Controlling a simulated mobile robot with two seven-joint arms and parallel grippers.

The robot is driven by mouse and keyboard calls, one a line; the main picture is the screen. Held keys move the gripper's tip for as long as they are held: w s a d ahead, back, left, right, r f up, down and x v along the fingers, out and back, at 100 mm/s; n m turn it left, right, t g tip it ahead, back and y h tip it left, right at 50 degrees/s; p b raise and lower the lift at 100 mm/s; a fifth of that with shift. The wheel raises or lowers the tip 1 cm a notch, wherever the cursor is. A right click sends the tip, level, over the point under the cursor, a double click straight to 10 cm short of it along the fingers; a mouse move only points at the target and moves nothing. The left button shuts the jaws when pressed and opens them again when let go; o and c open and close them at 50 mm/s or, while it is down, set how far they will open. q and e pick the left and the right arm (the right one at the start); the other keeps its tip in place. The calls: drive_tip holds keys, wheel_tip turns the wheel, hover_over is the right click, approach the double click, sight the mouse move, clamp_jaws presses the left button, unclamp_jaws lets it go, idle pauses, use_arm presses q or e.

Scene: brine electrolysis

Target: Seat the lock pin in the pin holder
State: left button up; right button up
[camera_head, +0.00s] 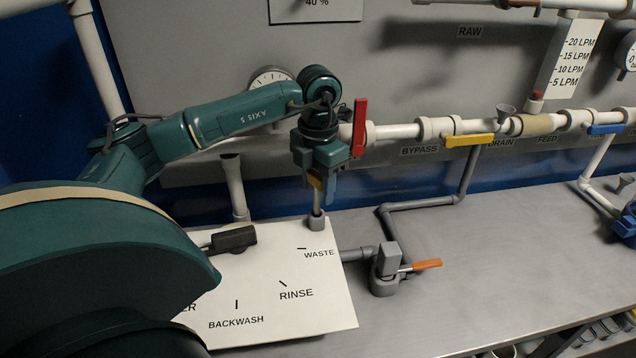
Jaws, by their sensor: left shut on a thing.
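My left gripper (318,188) reaches in from the left and points down above the back right part of the white labelled plate. It is shut on a small yellow piece (314,181), mostly hidden by the fingers. I cannot tell for sure that this piece is the lock pin. I cannot pick out the pin holder with certainty. My right gripper is not in view.
The white plate (330,318) carries a dark selector handle (233,239). A grey valve with an orange lever (427,264) stands right of it. A red lever (360,128) on the wall pipe is close to my left gripper. The grey bench (500,270) is clear at centre right.

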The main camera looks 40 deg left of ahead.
sight(318, 213)
use_arm(q)
drive_tip(key=shift+f+b, duration=0.8)
drive_tip(key=shift+f, duration=0.4)
idle(1.1)
drive_tip(key=shift+f, duration=0.15)
idle(0.7)
drive_tip(key=shift+s+f, duration=0.1)
drive_tip(key=shift+f, duration=0.05)
idle(0.6)
idle(1.1)
